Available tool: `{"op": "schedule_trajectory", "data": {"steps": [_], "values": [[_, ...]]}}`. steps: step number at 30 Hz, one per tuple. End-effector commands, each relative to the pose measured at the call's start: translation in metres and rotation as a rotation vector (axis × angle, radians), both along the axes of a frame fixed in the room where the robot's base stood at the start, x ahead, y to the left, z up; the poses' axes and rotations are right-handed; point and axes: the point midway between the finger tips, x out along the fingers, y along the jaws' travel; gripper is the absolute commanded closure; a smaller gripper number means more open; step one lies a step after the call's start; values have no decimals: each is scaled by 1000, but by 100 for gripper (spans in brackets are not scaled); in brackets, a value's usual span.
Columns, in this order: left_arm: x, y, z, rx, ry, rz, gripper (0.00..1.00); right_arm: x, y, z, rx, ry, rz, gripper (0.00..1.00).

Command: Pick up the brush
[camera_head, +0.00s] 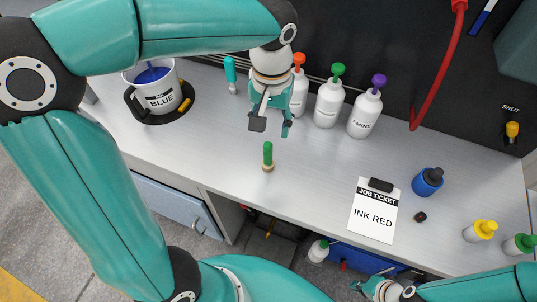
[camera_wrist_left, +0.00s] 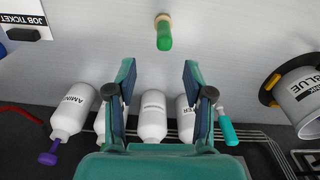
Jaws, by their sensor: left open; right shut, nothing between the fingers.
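A small brush (camera_head: 268,157) with a green handle and a tan end is on the grey bench top, in the middle of the head view. In the left wrist view the brush (camera_wrist_left: 164,35) is near the top centre, ahead of the fingertips. My left gripper (camera_head: 271,126) is open and empty, above the bench and just behind the brush in the head view. Its two fingers (camera_wrist_left: 160,78) are spread apart in the wrist view, not touching the brush. My right gripper (camera_head: 368,288) is at the bottom edge of the head view, shut and empty.
Several white pump bottles (camera_head: 328,103) stand behind my left gripper. A BLUE-labelled pot (camera_head: 158,96) is at the left, a teal-handled item (camera_head: 230,74) at the back. A job ticket (camera_head: 374,212) and blue bottle (camera_head: 428,181) are right. Bench around the brush is clear.

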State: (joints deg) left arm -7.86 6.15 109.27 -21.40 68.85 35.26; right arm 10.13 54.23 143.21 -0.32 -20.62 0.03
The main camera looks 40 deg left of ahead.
Motion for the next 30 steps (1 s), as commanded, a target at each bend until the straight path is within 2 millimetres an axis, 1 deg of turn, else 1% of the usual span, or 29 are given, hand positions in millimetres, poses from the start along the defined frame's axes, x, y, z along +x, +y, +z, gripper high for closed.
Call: {"op": "schedule_trajectory", "data": {"steps": [1, 3, 6, 14, 17, 21, 24, 30], "values": [[-1, 1, -12, 1, 6, 1, 48, 0, 0, 0, 0, 0, 0, 100], [-2, 1, -26, -1, 5, 2, 48, 0, 0, -1, 0, 0, 0, 100], [-1, 1, -39, 0, 3, 4, 48, 0, 0, -1, 0, -1, 0, 100], [-2, 3, -55, 0, 3, 4, 48, 0, 0, 1, 0, -1, 0, 100], [-5, 4, -66, -1, 6, 4, 48, 0, 0, 4, 0, -1, 0, 100], [-7, 6, -88, -1, 6, 5, 48, 0, 0, 7, 0, -1, 0, 100], [-6, 6, -98, 0, 4, 5, 48, 0, 0, 7, 0, -1, 0, 100], [-6, 6, -101, -2, 0, 5, 48, 0, 0, 7, 0, -1, 0, 100]]}}
